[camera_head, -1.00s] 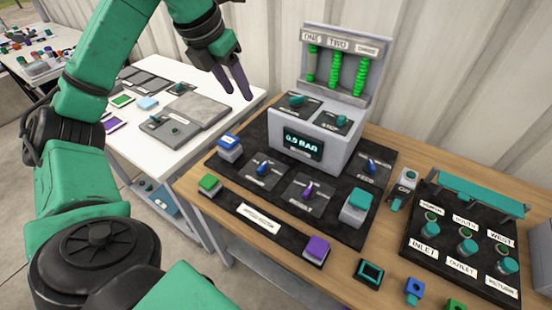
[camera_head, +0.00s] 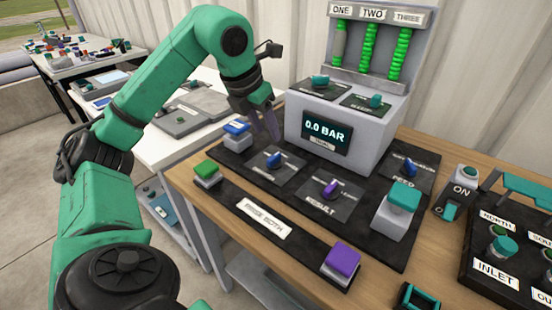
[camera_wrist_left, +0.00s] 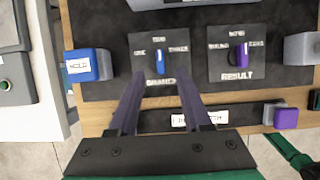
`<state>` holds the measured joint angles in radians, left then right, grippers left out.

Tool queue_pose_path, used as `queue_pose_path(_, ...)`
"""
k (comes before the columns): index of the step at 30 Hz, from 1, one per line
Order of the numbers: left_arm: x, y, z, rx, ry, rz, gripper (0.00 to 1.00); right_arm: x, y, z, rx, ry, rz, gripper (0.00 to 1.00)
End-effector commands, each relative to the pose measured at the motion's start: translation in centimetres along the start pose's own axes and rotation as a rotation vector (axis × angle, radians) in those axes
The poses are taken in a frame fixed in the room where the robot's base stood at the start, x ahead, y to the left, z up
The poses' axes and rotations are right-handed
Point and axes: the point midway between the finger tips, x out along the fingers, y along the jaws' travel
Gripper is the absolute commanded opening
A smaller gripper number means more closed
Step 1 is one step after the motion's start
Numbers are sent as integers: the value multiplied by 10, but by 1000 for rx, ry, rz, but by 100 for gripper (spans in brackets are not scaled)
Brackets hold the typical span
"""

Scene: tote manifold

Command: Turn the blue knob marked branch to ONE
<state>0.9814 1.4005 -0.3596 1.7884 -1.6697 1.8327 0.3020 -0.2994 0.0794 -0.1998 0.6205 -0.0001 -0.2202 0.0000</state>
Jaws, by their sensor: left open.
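The blue branch knob (camera_head: 273,160) sits on a small black plate near the left of the panel. In the left wrist view the blue knob (camera_wrist_left: 160,62) stands lengthwise up the picture, in line with the label at the top, with ONE to its left and THREE to its right. My left gripper (camera_head: 265,140) is open and empty, pointing down above and just behind the knob in the head view. In the left wrist view its fingers (camera_wrist_left: 160,78) lie either side of the knob's line, apart from it.
A blue button (camera_head: 237,136) is close on the left, and a purple result knob (camera_head: 331,188) is on the right. The grey gauge housing (camera_head: 370,140) rises behind. A green button (camera_head: 206,173) and a purple button (camera_head: 342,262) line the front. Another blue knob, FEED (camera_head: 410,167), is farther right.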

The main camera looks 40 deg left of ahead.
Motion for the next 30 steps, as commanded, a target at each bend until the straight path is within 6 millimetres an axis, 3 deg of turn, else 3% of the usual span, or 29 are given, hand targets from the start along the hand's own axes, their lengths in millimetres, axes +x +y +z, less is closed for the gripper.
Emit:
queue_pose_path(1, 19, 0, -3, 0, 6, 0, 49, 9, 0, 1, 0, 0, 0, 50)
queue_pose_path(3, 38, 0, -3, -1, 5, 0, 49, 13, 0, 1, 0, 0, 1, 50)
queue_pose_path(9, 81, 0, -1, -1, 3, 0, 49, 19, 0, 2, 0, 0, 1, 50)
queue_pose_path(13, 93, 0, -1, 0, 1, 0, 49, 20, 0, 2, 0, 0, 1, 50)
queue_pose_path(20, 95, 0, 0, 0, 0, 0, 49, 20, 0, 2, 0, 0, 1, 50)
queue_pose_path(21, 95, 0, 0, 0, 0, 0, 45, 20, 0, 2, 0, 0, 1, 50)
queue_pose_path(24, 95, 0, 0, 0, 0, 0, 7, 20, 0, 2, -1, -1, 1, 50)
queue_pose_path(25, 95, 0, 0, 0, 0, 0, 0, 20, 0, 2, -1, -1, 1, 50)
queue_pose_path(30, 95, 0, 0, -1, 0, 0, 0, 20, 0, 3, -1, -1, 1, 50)
